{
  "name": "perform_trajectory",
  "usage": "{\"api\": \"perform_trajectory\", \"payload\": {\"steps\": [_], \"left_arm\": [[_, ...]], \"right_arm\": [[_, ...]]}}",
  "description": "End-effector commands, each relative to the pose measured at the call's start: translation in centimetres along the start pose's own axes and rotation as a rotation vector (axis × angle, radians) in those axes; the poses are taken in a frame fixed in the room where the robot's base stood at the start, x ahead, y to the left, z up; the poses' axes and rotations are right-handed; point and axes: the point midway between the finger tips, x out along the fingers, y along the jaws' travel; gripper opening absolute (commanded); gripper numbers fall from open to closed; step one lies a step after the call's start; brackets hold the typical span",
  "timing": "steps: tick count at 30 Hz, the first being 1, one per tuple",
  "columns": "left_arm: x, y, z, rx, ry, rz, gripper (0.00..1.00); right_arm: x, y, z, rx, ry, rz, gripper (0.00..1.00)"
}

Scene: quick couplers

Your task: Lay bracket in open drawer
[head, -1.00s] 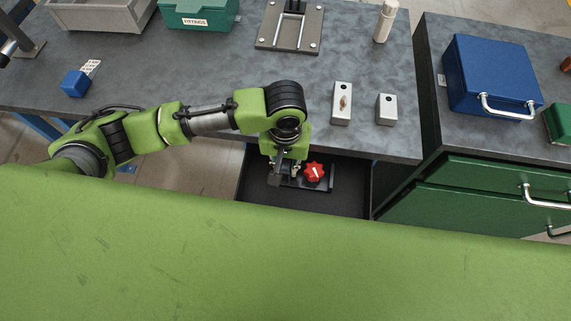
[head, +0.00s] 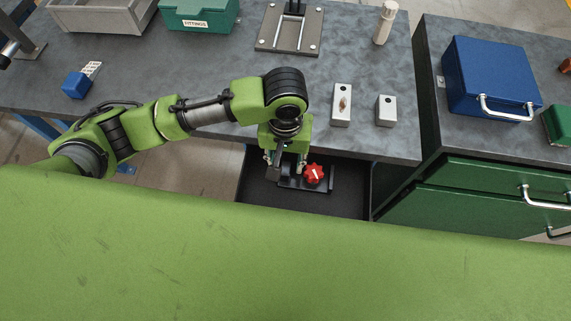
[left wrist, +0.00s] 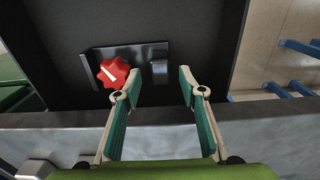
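The bracket (head: 322,186) is a dark plate with a red star-shaped knob (head: 314,174) on it. It lies in the open drawer (head: 351,199) below the bench edge, apparently flat on the dark floor. In the left wrist view the bracket (left wrist: 140,53) shows the red knob (left wrist: 112,73) at its left and a grey upright piece (left wrist: 159,71) at its right. My left gripper (head: 285,171) is above the drawer, close to the bracket's left part. In the left wrist view its fingers (left wrist: 160,83) are spread, with nothing held between them. My right gripper is not in view.
The grey bench (head: 215,75) edges the drawer at the back. Two grey blocks (head: 342,104) (head: 386,110) stand near its front edge. A green cabinet (head: 465,200) adjoins at right, with a blue case (head: 490,75) on top. Drawer floor right of the bracket is clear.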

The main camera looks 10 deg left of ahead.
Motion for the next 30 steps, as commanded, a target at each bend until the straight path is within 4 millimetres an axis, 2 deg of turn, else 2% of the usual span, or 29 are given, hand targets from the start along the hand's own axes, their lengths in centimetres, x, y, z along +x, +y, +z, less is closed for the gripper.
{"api": "perform_trajectory", "payload": {"steps": [1,6,12,17,30], "left_arm": [[-1.4,0.1,-0.1,0.002,0.004,0.004,0.37],[-5.0,0.1,-0.1,0.0,0.003,0.002,0.37],[-7.8,0.1,0.0,0.0,0.001,0.002,0.37],[-8.5,0.0,0.0,-0.001,0.0,0.0,0.37],[-8.5,0.0,0.0,-0.001,0.0,0.0,0.37]], "right_arm": [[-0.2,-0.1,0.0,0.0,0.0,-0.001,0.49],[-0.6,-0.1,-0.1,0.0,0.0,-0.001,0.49],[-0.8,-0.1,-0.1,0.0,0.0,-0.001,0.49],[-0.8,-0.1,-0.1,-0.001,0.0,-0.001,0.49],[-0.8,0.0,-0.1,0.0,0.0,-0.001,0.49]]}}
